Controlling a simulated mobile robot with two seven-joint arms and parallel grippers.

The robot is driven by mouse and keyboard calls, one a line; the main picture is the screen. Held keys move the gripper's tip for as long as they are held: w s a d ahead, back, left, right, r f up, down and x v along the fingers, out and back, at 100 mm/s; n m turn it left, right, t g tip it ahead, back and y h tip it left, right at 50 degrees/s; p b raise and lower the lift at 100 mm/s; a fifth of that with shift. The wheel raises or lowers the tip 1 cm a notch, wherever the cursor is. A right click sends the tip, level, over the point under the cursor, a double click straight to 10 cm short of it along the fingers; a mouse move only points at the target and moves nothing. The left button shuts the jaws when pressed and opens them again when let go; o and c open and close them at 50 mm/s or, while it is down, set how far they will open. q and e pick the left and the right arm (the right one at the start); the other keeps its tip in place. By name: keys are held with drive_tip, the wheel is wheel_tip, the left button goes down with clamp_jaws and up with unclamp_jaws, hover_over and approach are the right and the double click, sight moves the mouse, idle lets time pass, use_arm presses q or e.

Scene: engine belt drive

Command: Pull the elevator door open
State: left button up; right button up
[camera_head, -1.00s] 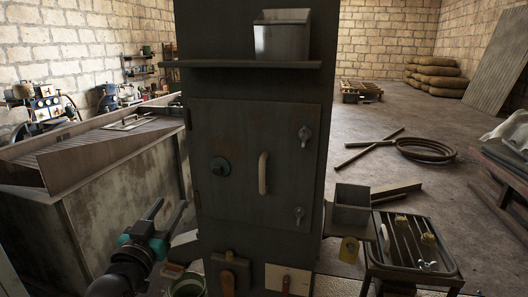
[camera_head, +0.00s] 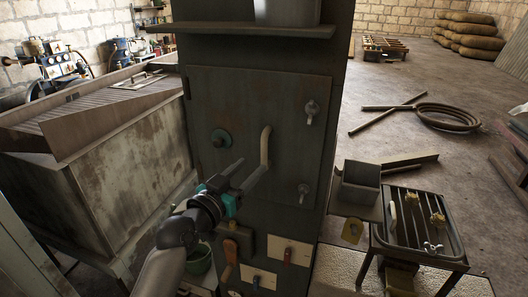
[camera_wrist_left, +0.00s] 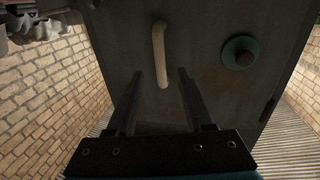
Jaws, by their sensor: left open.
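The elevator door (camera_head: 250,100) is a dark grey metal panel on a tall column, and it sits shut in its frame. It also shows in the left wrist view (camera_wrist_left: 210,75). A pale upright bar handle (camera_head: 265,146) is on the door. My left gripper (camera_head: 252,170) is open and empty, its fingers close to the handle's lower part. In the left wrist view the handle (camera_wrist_left: 159,50) lines up between the fingertips (camera_wrist_left: 160,74). I cannot tell whether they touch it. My right gripper is not in view.
Wing latches (camera_head: 311,112) sit on the door's right side, another (camera_head: 304,191) lower. Control plates with levers (camera_head: 289,251) are below. A rusty bin (camera_head: 130,185) stands left; a small rack (camera_head: 418,225) stands right.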

sight(262, 156)
use_arm(q)
drive_tip(key=shift+x, duration=3.85)
clamp_jaws()
drive_tip(key=shift+f, duration=0.1)
